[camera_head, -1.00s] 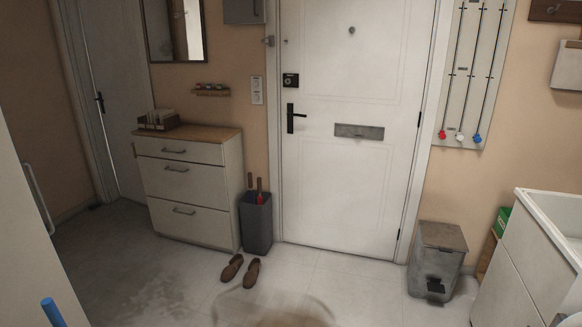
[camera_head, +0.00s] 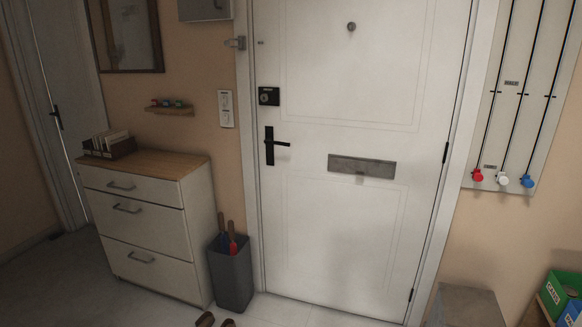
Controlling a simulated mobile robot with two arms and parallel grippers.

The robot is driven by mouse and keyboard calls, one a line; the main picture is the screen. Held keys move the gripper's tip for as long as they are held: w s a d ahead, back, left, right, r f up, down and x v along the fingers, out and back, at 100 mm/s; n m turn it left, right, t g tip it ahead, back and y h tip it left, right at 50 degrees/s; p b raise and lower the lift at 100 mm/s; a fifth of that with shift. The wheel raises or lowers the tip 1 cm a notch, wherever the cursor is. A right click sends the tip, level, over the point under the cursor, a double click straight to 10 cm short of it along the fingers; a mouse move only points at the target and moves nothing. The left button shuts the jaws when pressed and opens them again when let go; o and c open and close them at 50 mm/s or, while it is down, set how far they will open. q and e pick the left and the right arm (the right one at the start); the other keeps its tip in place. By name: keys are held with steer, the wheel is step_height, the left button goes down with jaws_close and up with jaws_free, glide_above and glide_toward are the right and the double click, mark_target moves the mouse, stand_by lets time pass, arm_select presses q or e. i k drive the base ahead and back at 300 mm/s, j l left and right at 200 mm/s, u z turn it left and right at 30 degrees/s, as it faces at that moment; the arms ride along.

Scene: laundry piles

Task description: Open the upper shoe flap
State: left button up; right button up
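The white shoe cabinet (camera_head: 205,215) with a wooden top stands against the wall at the left. Its front has a shallow panel at the top and two taller flaps below. The upper shoe flap (camera_head: 150,228) is the middle panel, with a grey bar handle (camera_head: 127,208) near its top edge. It looks shut, flush with the lower flap (camera_head: 160,275). Neither of my grippers is in view.
A grey umbrella bin (camera_head: 231,275) stands close to the cabinet's right side. Brown shoes (camera_head: 206,320) lie on the floor at the bottom edge. The white door (camera_head: 350,220) is closed. A grey box (camera_head: 466,305) stands at lower right.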

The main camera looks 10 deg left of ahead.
mark_target(160, 228)
steer(key=i+j+u, duration=0.2)
steer(key=i+u, duration=0.3)
steer(key=i, duration=0.25)
steer(key=i+l+u, duration=0.1)
steer(key=i+u, duration=0.4)
steer(key=i, duration=0.3)
